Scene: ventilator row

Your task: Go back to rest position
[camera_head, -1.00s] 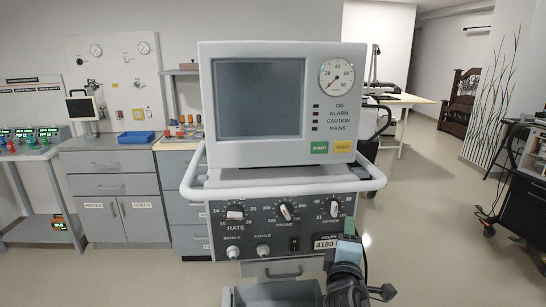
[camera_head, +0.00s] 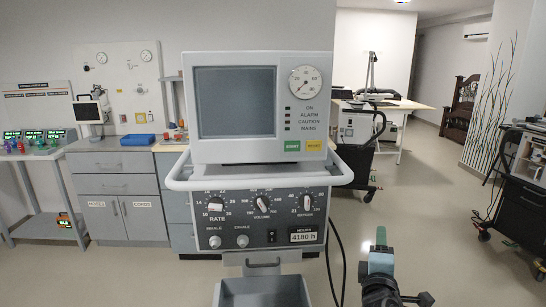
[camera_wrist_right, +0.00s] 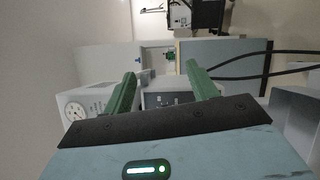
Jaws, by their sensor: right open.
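My right gripper (camera_head: 381,238) is at the lower right in the head view, to the right of the ventilator (camera_head: 262,180) and apart from it. In the right wrist view its two green fingers (camera_wrist_right: 160,92) are spread with nothing between them. The ventilator has a dark screen, a round gauge, green and yellow buttons and a panel with several knobs (camera_head: 263,203). Its gauge corner also shows in the right wrist view (camera_wrist_right: 85,103). My left gripper is not in view.
A grey cabinet (camera_head: 125,190) with a blue tray (camera_head: 137,140) stands at the left. A black cart (camera_head: 358,165) is behind the ventilator on the right. Another dark cart (camera_head: 520,200) stands at the right edge. Floor between the carts is clear.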

